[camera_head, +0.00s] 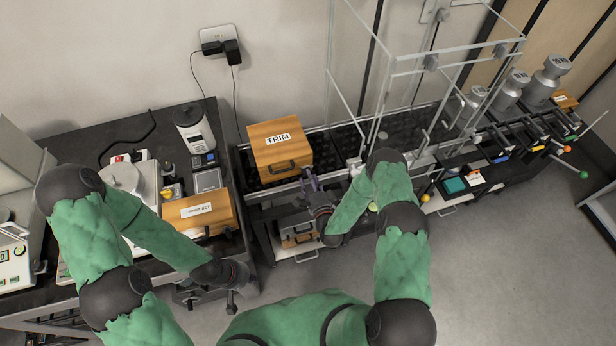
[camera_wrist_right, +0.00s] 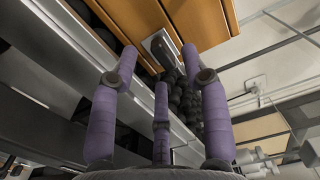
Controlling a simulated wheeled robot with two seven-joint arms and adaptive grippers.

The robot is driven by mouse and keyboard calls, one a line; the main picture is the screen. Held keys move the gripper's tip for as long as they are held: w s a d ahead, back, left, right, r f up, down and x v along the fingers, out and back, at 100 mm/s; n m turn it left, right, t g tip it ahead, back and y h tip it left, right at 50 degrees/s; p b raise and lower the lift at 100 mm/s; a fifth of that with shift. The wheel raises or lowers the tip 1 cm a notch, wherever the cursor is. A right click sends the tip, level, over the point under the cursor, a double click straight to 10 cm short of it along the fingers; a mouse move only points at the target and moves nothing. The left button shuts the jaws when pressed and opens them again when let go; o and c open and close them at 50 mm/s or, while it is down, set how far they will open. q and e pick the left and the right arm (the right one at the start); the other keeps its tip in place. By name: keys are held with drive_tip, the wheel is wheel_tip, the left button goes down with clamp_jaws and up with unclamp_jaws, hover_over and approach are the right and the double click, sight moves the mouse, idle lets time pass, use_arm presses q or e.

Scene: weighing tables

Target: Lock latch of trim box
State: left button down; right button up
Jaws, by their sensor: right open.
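The trim box (camera_head: 280,143) is a wooden box labelled TRIM with a dark handle on its front, standing on the rail bench. My right gripper (camera_head: 309,182) is just in front of its lower right front corner. In the right wrist view the purple fingers (camera_wrist_right: 160,75) are spread and empty, below the wooden box (camera_wrist_right: 205,18). A small metal plate, seemingly a latch (camera_wrist_right: 157,44), shows on the box between the fingertips; I cannot tell whether they touch it. My left gripper (camera_head: 232,292) hangs low in front of the left table, its fingers unclear.
Another labelled wooden box (camera_head: 200,213) sits on the left table (camera_head: 75,143), near a scale and a grey device (camera_head: 195,130). A glass-framed enclosure (camera_head: 440,75) and metal weights (camera_head: 512,85) stand to the right. The floor (camera_head: 500,270) at lower right is clear.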

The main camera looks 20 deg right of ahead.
drive_tip(key=shift+w, duration=0.85)
clamp_jaws()
